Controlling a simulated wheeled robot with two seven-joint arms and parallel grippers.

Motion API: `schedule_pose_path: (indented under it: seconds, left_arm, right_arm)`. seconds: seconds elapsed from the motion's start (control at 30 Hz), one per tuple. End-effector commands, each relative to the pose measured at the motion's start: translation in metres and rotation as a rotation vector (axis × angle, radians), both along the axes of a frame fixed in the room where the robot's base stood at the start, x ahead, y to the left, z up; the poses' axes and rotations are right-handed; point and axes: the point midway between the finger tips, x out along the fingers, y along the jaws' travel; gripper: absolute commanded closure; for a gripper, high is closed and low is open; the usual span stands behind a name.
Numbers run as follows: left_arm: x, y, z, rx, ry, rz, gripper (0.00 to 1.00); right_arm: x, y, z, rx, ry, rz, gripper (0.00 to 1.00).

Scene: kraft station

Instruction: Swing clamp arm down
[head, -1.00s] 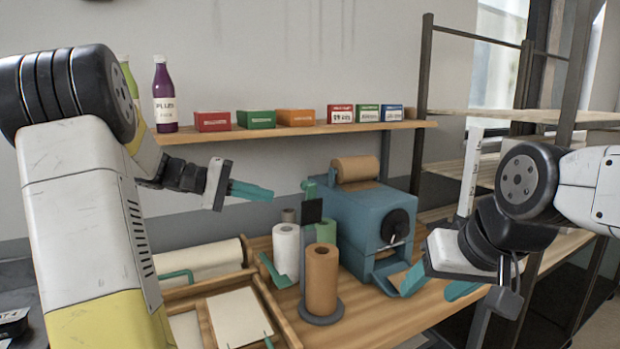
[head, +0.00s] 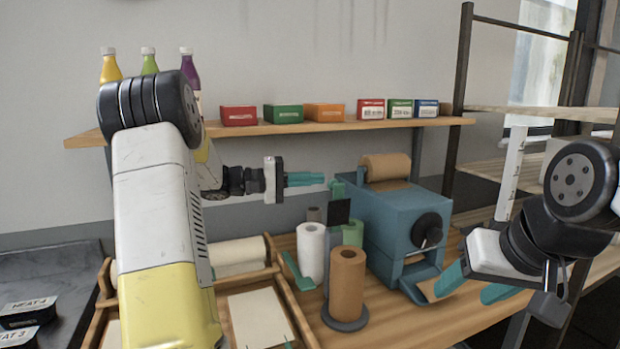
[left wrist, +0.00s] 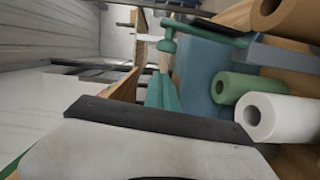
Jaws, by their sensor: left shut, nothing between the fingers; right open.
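The blue box-shaped machine (head: 398,225) stands on the wooden bench, with a brown roll on top and a black round knob in front. A small teal upright part (head: 337,188), perhaps the clamp arm, rises at its left above a dark square plate (head: 337,212). In the left wrist view a teal upright part (left wrist: 166,46) shows just beyond my fingertips. My left gripper (head: 318,179) is shut and empty, pointing right, just left of the teal part; I cannot tell if they touch. My right gripper (head: 473,284) is open by the machine's front tray, holding nothing visible.
A brown roll (head: 347,284) on a stand, a white roll (head: 311,250) and a green roll (head: 352,232) stand below my left gripper. A wooden tray (head: 285,300) lies at front left. The shelf (head: 340,126) with bottles and small boxes runs behind.

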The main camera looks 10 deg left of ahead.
Motion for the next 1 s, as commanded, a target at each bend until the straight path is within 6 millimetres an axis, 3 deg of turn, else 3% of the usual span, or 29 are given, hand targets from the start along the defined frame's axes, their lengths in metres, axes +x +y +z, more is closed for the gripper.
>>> schedule_pose_path:
  seconds: [0.2, 0.77, 1.0]
  left_arm:
    - [-0.017, -0.013, -0.001, 0.0, 0.0, -0.001, 1.0]
    - [-0.022, -0.016, -0.001, 0.009, -0.014, 0.0, 1.0]
    - [-0.033, -0.023, 0.003, 0.063, -0.095, -0.001, 1.0]
  right_arm:
    - [0.0, 0.0, 0.0, 0.0, -0.001, 0.0, 0.42]
    - [0.0, 0.0, 0.0, 0.0, -0.001, 0.0, 0.42]
    - [0.0, 0.0, 0.0, 0.0, -0.001, 0.0, 0.42]
